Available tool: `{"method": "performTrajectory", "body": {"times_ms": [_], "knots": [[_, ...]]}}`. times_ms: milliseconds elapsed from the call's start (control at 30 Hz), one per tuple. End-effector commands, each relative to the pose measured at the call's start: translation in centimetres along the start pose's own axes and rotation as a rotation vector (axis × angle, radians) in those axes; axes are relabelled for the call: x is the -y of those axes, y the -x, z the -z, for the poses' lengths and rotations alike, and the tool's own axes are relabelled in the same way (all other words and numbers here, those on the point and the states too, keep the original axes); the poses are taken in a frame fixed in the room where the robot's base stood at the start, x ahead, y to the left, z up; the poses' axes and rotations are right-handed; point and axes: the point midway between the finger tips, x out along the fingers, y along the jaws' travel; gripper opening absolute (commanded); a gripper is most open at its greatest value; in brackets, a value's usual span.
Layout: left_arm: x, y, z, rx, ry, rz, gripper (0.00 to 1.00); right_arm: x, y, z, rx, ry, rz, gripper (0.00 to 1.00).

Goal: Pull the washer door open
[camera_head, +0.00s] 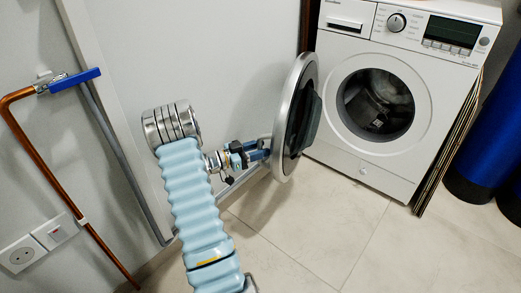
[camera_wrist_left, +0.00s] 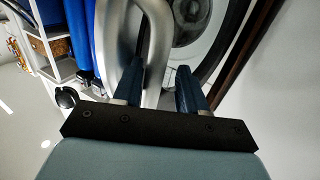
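The washer door (camera_head: 286,118) is swung wide open to the left of the washer (camera_head: 388,85), its round dark glass and silver rim seen nearly edge-on. The round drum opening (camera_head: 376,103) is uncovered. My left gripper (camera_head: 266,148) is at the near left edge of the door, with its blue fingers on the rim side. In the left wrist view, the two fingers (camera_wrist_left: 157,75) stand on either side of a silver curved part of the door (camera_wrist_left: 158,40). My right gripper is not in view.
A copper pipe with a blue valve handle (camera_head: 75,80) and sockets (camera_head: 40,243) are at far left. Blue cylinders (camera_head: 490,135) stand at right. The tiled floor (camera_head: 320,225) in front is clear.

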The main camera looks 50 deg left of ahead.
Motion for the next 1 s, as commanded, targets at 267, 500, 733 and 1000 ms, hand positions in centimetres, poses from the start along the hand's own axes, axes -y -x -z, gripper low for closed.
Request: {"method": "performTrajectory", "body": {"times_ms": [267,500,733,1000], "knots": [[0.1,1.4,-0.1,0.005,0.001,0.004,0.41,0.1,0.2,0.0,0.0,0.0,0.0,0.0],[0.0,5.6,0.1,0.004,0.0,0.003,0.41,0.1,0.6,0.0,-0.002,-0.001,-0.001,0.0],[-0.1,7.4,0.1,0.002,0.0,0.0,0.41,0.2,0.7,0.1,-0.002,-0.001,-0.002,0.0],[-0.1,7.4,0.0,0.002,0.0,-0.001,0.31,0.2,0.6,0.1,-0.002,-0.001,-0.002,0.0]]}}
